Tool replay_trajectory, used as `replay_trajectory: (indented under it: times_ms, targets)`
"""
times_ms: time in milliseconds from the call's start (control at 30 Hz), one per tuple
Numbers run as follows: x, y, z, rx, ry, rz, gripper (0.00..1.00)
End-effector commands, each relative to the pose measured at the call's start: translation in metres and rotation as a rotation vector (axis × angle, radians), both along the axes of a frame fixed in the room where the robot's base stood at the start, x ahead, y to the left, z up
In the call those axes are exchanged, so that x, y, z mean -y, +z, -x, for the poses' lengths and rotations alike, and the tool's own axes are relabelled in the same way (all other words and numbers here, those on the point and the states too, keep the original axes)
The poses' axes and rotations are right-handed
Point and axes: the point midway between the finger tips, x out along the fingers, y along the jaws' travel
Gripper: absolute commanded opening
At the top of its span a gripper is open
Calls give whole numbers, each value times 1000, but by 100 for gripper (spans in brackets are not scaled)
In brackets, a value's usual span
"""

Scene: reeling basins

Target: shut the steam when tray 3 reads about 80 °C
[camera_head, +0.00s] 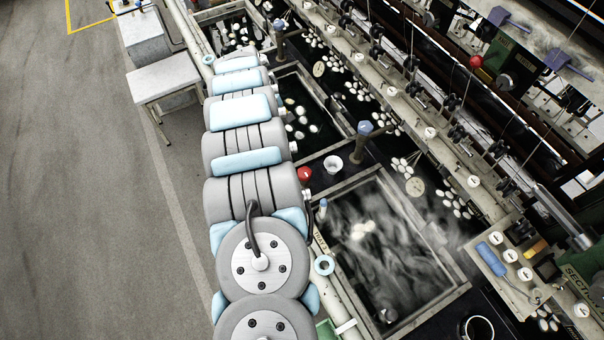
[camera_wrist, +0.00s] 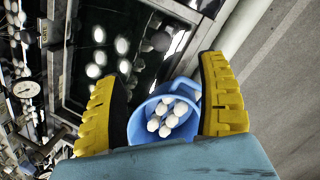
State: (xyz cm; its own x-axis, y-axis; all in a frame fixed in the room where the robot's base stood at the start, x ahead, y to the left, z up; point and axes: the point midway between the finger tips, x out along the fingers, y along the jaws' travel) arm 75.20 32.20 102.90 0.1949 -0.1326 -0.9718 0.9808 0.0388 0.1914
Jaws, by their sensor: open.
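A steaming tray (camera_head: 385,255) of water stands in the lower middle of the head view, with steam and a few pale cocoons over it. A red knob (camera_head: 305,174) sits at its upper left corner, close beside my arm. I cannot tell which tray is number 3, and no temperature is legible. A round white dial (camera_wrist: 26,89) shows at the left of the wrist view, too small to read. My gripper (camera_wrist: 162,68) is open, its yellow fingers apart. A blue handled cup (camera_wrist: 162,118) of white cocoons shows between them; contact is unclear. My arm hides the gripper in the head view.
A second tray (camera_head: 297,125) with floating cocoons lies beyond the steaming one. A long rail of reeling parts (camera_head: 430,130) runs along the right. Grey floor (camera_head: 80,200) at left is mostly clear, with a small table (camera_head: 178,78).

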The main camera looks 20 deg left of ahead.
Motion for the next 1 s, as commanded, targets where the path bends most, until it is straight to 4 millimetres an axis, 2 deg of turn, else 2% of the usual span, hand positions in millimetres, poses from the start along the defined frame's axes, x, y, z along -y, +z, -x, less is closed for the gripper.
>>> replay_trajectory:
  times_ms: [200,333,467,667,1000]
  targets:
    - [34,33,37,-116,51,188,74]
    - [47,47,50,-157,61,249,74]
    - [52,49,55,-171,66,268,74]
    - [60,31,54,-173,65,269,74]
    - [80,-20,52,-174,65,268,74]
